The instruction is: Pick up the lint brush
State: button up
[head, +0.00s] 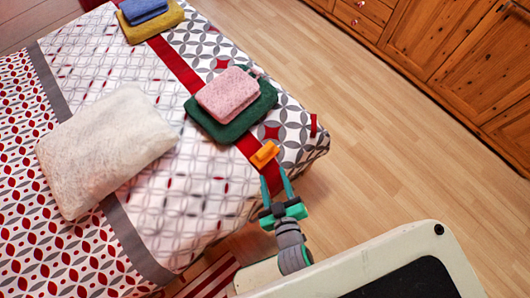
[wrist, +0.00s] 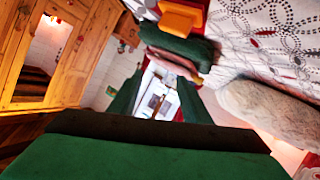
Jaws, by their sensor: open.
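A small orange object (head: 265,154), which looks like the lint brush, lies on the red stripe near the bed's corner. It also shows at the top of the wrist view (wrist: 181,18). Its fine shape is too small to make out. My gripper (head: 273,173) is at the bed's edge, its two teal fingers spread and empty. In the head view the fingertips are just short of the orange object. In the wrist view the orange object is above the fingers (wrist: 160,82), not between them.
A pink folded cloth (head: 227,93) lies on a dark green one (head: 238,127), close behind the orange object. A white fluffy pillow (head: 105,150) is to the left. A small red item (head: 313,125) is at the bed's right edge. Wooden cabinets (head: 430,40) stand across clear floor.

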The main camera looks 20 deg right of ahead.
jog(key=w+d+r+m+g+h, duration=0.2)
jog(key=w+d+m+g+h, duration=0.2)
jog(key=w+d, duration=0.6)
jog(key=w+d+r+m+g+h, duration=0.2)
jog(key=w+d+m+g+h, duration=0.25)
jog(key=d, duration=0.85)
jog(key=m+g+y, duration=0.6)
jog(key=m+y, duration=0.1)
jog(key=y, duration=0.4)
send_near(265, 149)
jog(key=shift+s+f+t, duration=0.1)
jog(key=shift+s+t, duration=0.1)
jog(key=shift+t, duration=0.05)
jog(key=shift+a+f, duration=0.2)
jog(key=shift+f, duration=0.15)
notch_tip(265, 149, down, 10)
jog(key=shift+f, duration=0.1)
jog(key=shift+c, duration=0.4)
